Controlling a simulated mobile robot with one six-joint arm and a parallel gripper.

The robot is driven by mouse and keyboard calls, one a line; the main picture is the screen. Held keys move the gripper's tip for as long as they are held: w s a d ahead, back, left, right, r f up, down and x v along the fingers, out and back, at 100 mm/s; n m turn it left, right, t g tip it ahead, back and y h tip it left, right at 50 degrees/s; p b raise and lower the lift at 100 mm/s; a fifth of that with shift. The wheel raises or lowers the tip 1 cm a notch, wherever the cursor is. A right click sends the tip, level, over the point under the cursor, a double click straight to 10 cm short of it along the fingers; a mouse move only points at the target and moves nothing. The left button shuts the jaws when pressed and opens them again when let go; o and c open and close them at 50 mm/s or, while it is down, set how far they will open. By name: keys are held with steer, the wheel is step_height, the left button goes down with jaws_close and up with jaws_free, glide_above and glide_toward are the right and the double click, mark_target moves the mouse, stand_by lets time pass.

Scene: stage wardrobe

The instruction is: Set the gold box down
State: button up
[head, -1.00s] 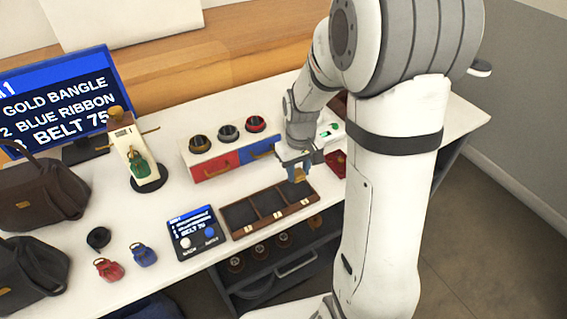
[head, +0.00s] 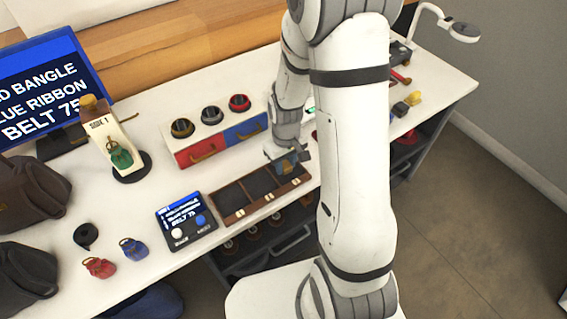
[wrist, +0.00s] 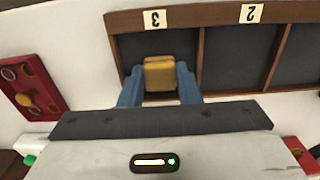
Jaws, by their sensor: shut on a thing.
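The gold box (wrist: 159,75) is between the two blue fingers of my gripper (wrist: 160,86) in the wrist view. The gripper is shut on it. They are over the compartment labelled 3 of the brown wooden tray (wrist: 200,60). I cannot tell whether the box touches the compartment floor. In the head view my gripper (head: 287,165) is at the right end of the tray (head: 234,217), low over it. The box is mostly hidden there by the fingers.
A display stand with a green pouch (head: 121,157) stands at left. A drawer unit (head: 215,138) with several bangles is behind the tray. A button panel (head: 186,223) is beside the tray. A red panel (wrist: 30,88) lies left of the gripper in the wrist view. Small yellow objects (head: 413,98) lie at the far right.

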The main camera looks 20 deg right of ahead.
mark_target(286, 166)
steer(key=shift+f, duration=0.25)
steer(key=o, duration=1)
steer(key=shift+r, duration=0.1)
steer(key=shift+c, duration=0.2)
step_height(286, 166, up, 12)
steer(key=p, duration=0.1)
steer(key=s+r+m+t, duration=0.2)
steer(key=s+r+m, duration=0.1)
steer(key=s+r, duration=0.8)
steer(key=s, duration=0.3)
steer(key=shift+a+m, duration=0.2)
steer(key=shift+m, duration=0.1)
steer(key=shift+r, duration=0.1)
